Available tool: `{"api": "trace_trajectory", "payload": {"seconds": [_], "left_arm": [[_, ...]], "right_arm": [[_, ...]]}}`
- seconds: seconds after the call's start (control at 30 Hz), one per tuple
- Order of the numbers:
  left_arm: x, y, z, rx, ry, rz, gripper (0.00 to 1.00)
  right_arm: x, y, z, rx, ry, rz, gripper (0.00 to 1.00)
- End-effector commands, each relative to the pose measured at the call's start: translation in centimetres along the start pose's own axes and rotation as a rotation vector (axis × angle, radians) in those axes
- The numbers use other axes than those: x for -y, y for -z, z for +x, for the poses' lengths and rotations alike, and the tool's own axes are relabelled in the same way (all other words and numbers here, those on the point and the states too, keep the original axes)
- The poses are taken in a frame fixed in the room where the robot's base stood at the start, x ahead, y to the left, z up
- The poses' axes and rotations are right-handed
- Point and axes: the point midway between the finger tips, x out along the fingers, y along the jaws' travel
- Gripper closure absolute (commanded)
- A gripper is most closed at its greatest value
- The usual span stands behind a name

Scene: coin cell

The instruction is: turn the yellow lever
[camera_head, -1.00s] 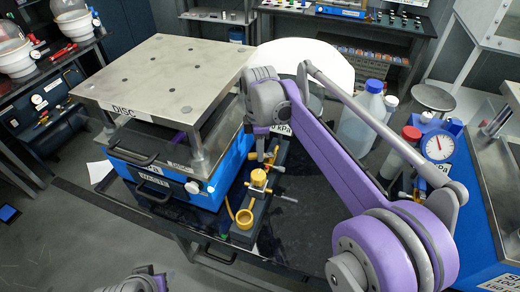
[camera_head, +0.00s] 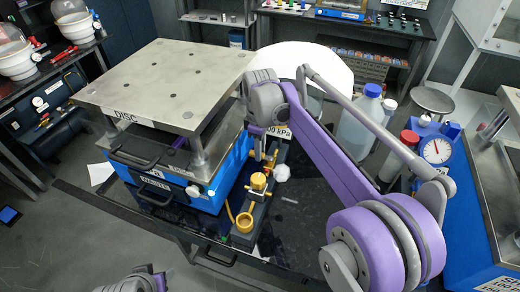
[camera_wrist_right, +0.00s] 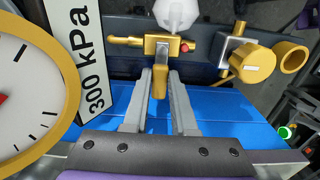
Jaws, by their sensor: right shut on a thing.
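The yellow lever (camera_wrist_right: 160,82) shows in the right wrist view as a short bar hanging from a yellow valve (camera_wrist_right: 130,41) with a red tip. My right gripper (camera_wrist_right: 160,78) has one finger on each side of the lever and is shut on it. In the head view, my right gripper (camera_head: 262,158) points down beside the blue press, and its fingers hide most of the lever. A white faceted lump (camera_head: 282,173) sits right beside the valve; it also shows in the right wrist view (camera_wrist_right: 176,14). My left gripper is out of view.
A yellow knob (camera_head: 258,181) and a yellow cup (camera_head: 244,222) stand close in front of the gripper. The blue press with its metal plate (camera_head: 165,80) is at left. A pressure gauge (camera_head: 436,150) and bottles (camera_head: 362,117) stand at right. The dark tabletop (camera_head: 305,225) has free room.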

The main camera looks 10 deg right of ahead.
Motion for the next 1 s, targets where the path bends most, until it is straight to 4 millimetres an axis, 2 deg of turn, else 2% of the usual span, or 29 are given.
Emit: {"api": "trace_trajectory", "payload": {"seconds": [0.27, 0.3, 0.47, 0.77, 0.87, 1.0], "left_arm": [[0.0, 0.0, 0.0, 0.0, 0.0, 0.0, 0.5], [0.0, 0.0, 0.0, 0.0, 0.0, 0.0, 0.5], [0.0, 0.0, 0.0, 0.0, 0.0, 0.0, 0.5], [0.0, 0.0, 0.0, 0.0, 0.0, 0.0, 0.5], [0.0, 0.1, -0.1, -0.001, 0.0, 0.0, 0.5], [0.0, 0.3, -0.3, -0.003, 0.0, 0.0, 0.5]], "right_arm": [[-0.1, 0.0, 0.0, -0.001, -0.001, 0.004, 1.0], [-0.1, 0.0, 0.0, -0.001, -0.001, 0.003, 0.73], [-0.1, 0.0, 0.0, 0.0, -0.001, 0.003, 0.45], [0.0, 0.0, -0.1, 0.0, 0.0, 0.002, 0.45], [-0.1, 0.0, -0.9, 0.0, -0.001, 0.001, 0.45], [0.0, 0.0, -3.3, -0.001, -0.001, 0.001, 0.45]]}}
